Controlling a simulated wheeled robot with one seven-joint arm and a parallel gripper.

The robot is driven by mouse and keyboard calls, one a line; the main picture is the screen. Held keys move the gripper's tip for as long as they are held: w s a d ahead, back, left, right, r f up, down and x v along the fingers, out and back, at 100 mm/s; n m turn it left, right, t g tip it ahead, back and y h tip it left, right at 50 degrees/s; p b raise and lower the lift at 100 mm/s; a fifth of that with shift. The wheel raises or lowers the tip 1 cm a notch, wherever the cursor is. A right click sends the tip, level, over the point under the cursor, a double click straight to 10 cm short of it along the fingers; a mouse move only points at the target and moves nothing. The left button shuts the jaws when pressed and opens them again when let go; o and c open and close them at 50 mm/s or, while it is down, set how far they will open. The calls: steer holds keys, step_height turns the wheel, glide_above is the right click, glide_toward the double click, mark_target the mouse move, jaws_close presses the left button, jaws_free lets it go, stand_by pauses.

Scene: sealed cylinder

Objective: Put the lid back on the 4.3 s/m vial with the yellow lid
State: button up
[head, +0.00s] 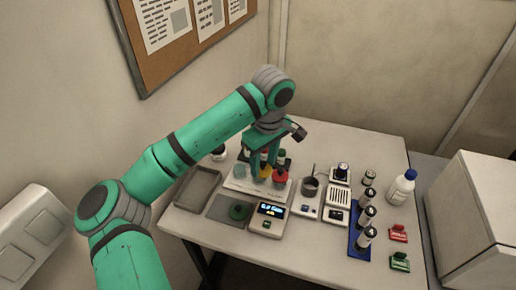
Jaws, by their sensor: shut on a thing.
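My gripper (264,166) points down over a white rack (240,186) near the middle of the table. It is shut on the yellow lid (266,172), which shows between and just below the fingers. The vial under the lid is mostly hidden, and I cannot tell whether lid and vial touch. A vial with a red lid (281,174) stands just right of it, and a clear blue-tinted vessel (240,171) stands to the left. The 4.3 s/m marking cannot be read at this size. A meter with a lit display (268,215) sits in front of the rack.
A grey tray (197,187) lies left, with a green round piece (239,211) on a grey mat nearby. Right are small devices, a blue rack (353,243) of cylinders, a white bottle (402,187) and red and green clips. Dark-capped vials stand behind the gripper.

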steer(key=shift+n, duration=0.7)
steer(key=shift+w+a+f, duration=0.15)
steer(key=shift+w+f, duration=0.95)
steer(key=shift+f, duration=0.15)
steer(key=shift+w+a+f, duration=0.2)
steer(key=shift+w+f, duration=0.9)
steer(key=shift+f, duration=0.1)
steer(key=shift+w+a+f, duration=0.15)
steer(key=shift+w+f, duration=0.95)
steer(key=shift+f, duration=0.15)
steer(key=shift+f, duration=0.1)
steer(key=o, duration=1.1)
steer(key=shift+o, duration=0.6)
steer(key=o, duration=0.4)
steer(key=shift+c, duration=0.2)
